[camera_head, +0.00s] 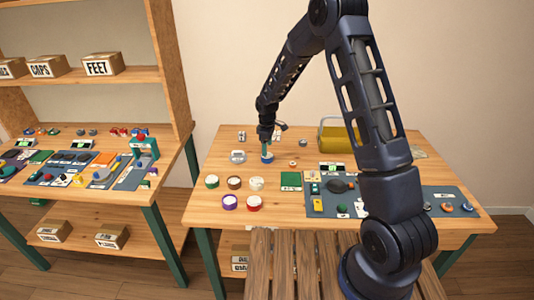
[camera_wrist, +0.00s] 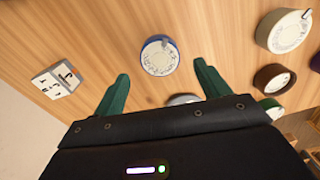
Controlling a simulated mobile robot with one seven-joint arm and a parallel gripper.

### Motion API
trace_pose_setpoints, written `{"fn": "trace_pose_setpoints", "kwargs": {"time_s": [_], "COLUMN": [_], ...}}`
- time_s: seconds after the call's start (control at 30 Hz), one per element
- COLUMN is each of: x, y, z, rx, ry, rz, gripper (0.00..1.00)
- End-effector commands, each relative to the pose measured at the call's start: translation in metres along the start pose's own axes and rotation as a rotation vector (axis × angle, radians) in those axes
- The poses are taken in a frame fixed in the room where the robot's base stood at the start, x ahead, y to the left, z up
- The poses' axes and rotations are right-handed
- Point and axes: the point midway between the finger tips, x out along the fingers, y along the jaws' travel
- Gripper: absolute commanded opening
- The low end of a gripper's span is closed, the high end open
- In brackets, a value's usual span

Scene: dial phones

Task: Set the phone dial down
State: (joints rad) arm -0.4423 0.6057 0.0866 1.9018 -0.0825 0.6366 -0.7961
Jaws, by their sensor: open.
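A phone dial with a blue rim and a white, marked face (camera_head: 267,158) lies on the wooden table below my gripper (camera_head: 266,143). In the wrist view the blue-rimmed dial (camera_wrist: 158,57) lies flat on the wood, face up, just past the tips of my gripper (camera_wrist: 161,74). The two green fingers are spread apart with nothing between them. The dial looks free of both fingers.
Other dials, green (camera_head: 212,181), brown (camera_head: 234,183), white (camera_head: 256,184), purple (camera_head: 230,202) and red (camera_head: 254,203), lie nearer the front. A yellow toolbox (camera_head: 338,139) stands at the back.

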Motion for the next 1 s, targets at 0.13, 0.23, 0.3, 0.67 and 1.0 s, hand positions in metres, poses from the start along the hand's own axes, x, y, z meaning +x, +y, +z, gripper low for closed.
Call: {"fn": "trace_pose_setpoints", "kwargs": {"time_s": [0.13,0.23,0.3,0.67,1.0], "x": [-0.030,-0.047,-0.056,-0.073,-0.137], "y": [0.001,0.001,0.001,0.000,-0.003], "z": [0.000,0.000,0.000,0.001,0.051], "rx": [0.001,0.001,0.000,0.001,0.144], "ry": [0.002,0.001,0.001,-0.001,0.020], "rz": [0.003,0.002,0.002,0.000,0.045], "gripper": [0.75,0.75,0.75,0.75,0.75]}}
